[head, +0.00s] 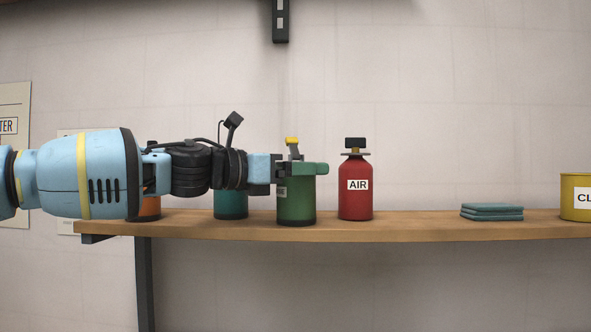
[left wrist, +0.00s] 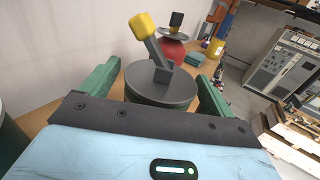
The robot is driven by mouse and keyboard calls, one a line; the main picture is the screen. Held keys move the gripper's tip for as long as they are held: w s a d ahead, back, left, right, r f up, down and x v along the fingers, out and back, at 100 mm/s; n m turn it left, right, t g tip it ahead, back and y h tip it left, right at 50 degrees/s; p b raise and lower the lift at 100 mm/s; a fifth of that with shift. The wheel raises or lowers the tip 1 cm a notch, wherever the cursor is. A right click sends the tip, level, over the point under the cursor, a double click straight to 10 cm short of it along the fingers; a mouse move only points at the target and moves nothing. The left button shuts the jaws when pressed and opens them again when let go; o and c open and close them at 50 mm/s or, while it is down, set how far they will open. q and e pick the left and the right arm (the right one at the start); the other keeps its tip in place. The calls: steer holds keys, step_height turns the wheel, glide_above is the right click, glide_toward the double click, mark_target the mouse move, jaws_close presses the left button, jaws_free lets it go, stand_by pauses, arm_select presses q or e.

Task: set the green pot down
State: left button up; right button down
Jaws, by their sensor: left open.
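The green pot (head: 296,208) stands upright on the wooden shelf (head: 400,229), with its base on the board. It has a dark lid with a yellow-tipped lever. My left gripper (head: 318,168) reaches in from the left at the height of the pot's top. In the left wrist view the open green fingers (left wrist: 158,74) lie on either side of the pot's dark lid (left wrist: 145,85). My right gripper is not in view.
A red AIR bottle (head: 356,200) stands just right of the pot. A teal container (head: 231,205) and an orange one (head: 150,207) stand to the left, partly behind my arm. Folded cloths (head: 492,212) and a yellow tin (head: 575,205) are farther right, with bare shelf between.

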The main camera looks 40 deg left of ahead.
arm_select(q)
steer(key=shift+r, duration=0.2)
steer(key=shift+s+a, duration=0.1)
steer(key=shift+s, duration=0.1)
steer(key=p+v, duration=0.1)
steer(key=v, duration=1)
steer(key=shift+s+p, duration=0.3)
steer(key=shift+p, duration=0.05)
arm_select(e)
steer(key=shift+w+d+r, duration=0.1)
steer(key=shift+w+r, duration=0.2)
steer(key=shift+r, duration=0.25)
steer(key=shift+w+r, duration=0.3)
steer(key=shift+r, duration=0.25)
arm_select(q)
steer(key=shift+a, duration=0.15)
